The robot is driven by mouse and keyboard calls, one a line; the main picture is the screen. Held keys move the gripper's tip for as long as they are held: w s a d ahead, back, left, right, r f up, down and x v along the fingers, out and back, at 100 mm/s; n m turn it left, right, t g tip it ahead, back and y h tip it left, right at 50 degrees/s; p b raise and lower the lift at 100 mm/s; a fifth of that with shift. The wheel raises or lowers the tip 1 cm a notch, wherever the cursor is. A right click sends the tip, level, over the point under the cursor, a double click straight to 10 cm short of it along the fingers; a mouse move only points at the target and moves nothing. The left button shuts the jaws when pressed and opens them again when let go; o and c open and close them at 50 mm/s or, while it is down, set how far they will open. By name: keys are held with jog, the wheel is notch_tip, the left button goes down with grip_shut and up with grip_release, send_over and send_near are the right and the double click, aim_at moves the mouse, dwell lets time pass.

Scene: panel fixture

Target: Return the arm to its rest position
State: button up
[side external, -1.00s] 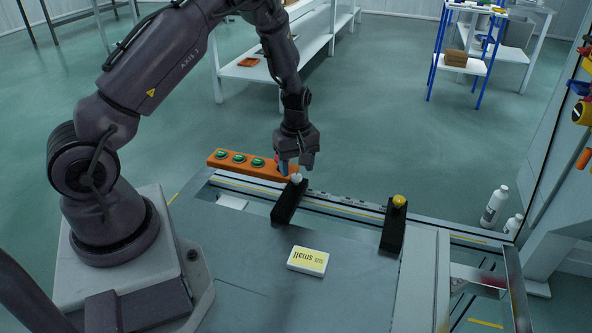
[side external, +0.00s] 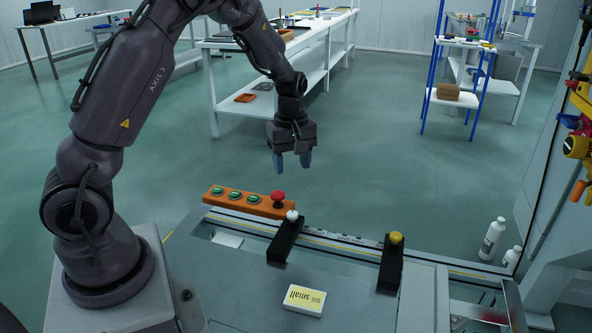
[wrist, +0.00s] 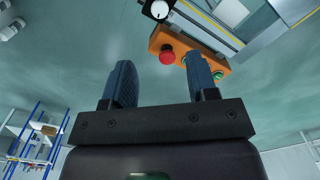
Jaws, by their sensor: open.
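My gripper (side external: 291,162) is open and empty, raised above and slightly beyond the orange button panel. Its two blue-grey fingers also show in the wrist view (wrist: 163,85), apart with nothing between them. The orange button panel (side external: 263,205) carries several green buttons and a red mushroom button (side external: 278,197) at its right end. In the wrist view the red button (wrist: 167,57) shows beyond the fingers, apart from them. A black block with a white knob (side external: 291,216) stands just right of the panel.
A black block with a yellow knob (side external: 396,238) stands further right. A white box marked "small" (side external: 304,300) lies on the grey table (side external: 240,285). Two white bottles (side external: 492,239) stand on the floor at right. Behind my gripper is a white shelf bench (side external: 225,85); the space around the gripper is free.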

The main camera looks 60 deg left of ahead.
jog(key=s+d+r+m+t, duration=0.5)
jog(key=s+d+r+m, duration=1)
jog(key=s+r+m, duration=0.2)
jog(key=shift+s+d+r+t, duration=0.3)
jog(key=shift+s+r, duration=0.05)
jog(key=shift+r, duration=0.35)
